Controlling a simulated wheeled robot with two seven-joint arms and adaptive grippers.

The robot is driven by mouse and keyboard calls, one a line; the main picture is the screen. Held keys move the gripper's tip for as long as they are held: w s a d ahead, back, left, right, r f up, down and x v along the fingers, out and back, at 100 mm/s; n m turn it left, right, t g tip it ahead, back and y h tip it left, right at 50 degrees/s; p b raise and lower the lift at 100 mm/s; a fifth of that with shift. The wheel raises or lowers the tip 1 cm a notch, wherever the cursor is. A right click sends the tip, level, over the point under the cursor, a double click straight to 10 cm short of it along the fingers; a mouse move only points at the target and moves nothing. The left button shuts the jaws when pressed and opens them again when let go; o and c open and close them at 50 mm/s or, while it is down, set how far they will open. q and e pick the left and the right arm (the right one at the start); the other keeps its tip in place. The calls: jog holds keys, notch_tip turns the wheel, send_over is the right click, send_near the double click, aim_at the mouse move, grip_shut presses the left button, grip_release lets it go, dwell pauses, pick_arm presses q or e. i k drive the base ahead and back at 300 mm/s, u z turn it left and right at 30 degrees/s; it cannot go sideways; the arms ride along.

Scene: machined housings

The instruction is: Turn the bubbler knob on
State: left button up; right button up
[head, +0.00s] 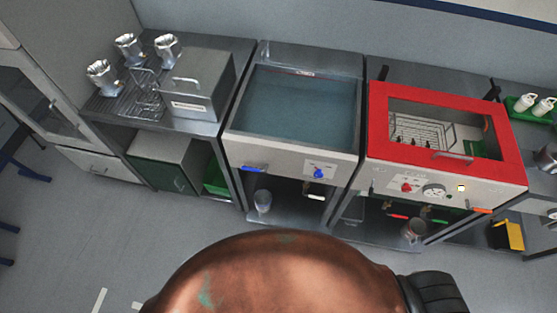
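Two knobs show in the head view, and I cannot read a label that says which is the bubbler knob. A blue knob (319,173) sits on a small white plate on the front panel of the open water tank (243,137). A red knob (406,187) sits on the front panel of the red-framed cabinet (378,130), left of a round dial gauge (434,190). The setting of each knob is too small to tell. Neither of my grippers is in view.
A metal box (205,85) and several shiny metal housings (167,50) stand on the left bench. Below are a green-fronted cabinet (160,173) and a clear jar (263,200). A yellow item (508,235) sits low at right.

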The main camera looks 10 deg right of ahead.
aim_at(318, 175)
jog(key=z, duration=1.65)
jog(key=k, duration=0.95)
jog(key=u, duration=1.45)
jog(key=i, duration=0.5)
